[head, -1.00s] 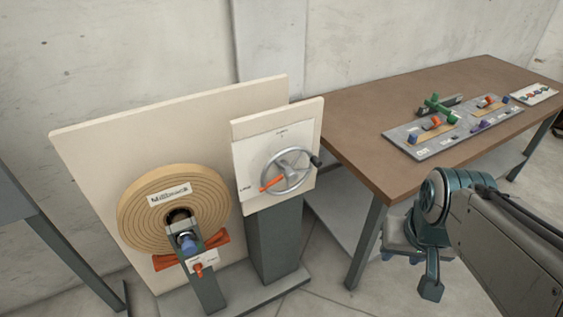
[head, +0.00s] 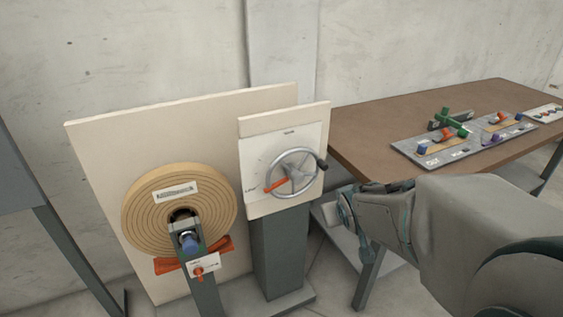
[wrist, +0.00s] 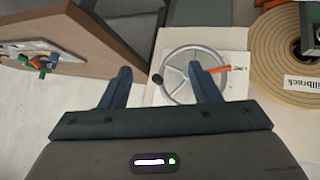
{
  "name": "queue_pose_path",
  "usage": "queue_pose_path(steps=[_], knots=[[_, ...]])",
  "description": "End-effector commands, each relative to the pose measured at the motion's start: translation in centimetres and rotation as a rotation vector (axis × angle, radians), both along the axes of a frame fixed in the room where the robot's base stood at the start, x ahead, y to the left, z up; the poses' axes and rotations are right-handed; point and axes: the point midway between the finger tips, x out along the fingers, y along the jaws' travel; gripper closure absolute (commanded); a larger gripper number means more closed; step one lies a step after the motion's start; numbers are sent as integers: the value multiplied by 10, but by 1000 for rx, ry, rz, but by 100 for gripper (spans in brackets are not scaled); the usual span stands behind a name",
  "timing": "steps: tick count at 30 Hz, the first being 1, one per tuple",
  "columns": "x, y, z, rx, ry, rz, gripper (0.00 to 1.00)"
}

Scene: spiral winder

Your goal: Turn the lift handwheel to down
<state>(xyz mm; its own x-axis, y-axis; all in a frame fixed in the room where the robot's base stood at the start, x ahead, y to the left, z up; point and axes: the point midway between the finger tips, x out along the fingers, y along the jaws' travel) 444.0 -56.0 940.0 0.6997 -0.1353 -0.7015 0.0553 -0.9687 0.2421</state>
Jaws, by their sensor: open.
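The lift handwheel (head: 291,173) is a grey spoked ring on a pale panel (head: 256,134) atop a dark green pedestal (head: 277,250). Its orange pointer (head: 275,185) points to the lower left, toward a small label at the panel's left edge. A dark knob (head: 321,165) sits on the rim's right side. In the wrist view the handwheel (wrist: 180,88) lies beyond my gripper (wrist: 160,85). Its two fingers are apart, with nothing between them, and the wheel's dark knob shows between them. In the head view my fingers are mostly hidden by my arm, right of the wheel.
A large tan spiral roll (head: 150,214) stands left of the wheel, with a blue knob (head: 190,242) and small orange lever (head: 198,272) in front. A brown table (head: 380,128) with a grey control board (head: 430,158) stands on the right. Its near corner is close to my arm.

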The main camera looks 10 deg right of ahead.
Motion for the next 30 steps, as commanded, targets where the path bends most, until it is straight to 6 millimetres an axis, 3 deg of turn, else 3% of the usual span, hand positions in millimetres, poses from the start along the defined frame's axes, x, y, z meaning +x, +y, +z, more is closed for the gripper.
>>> queue_pose_path(steps=[1,6,13,18,25,30], knots=[[14,-4,-23,-15,-49,28,44],[55,-6,-51,-42,-253,158,44],[85,4,-80,-5,-531,336,44],[88,11,-88,48,-689,421,44],[89,16,-86,84,-778,466,44],[108,22,-85,85,-783,469,44]])
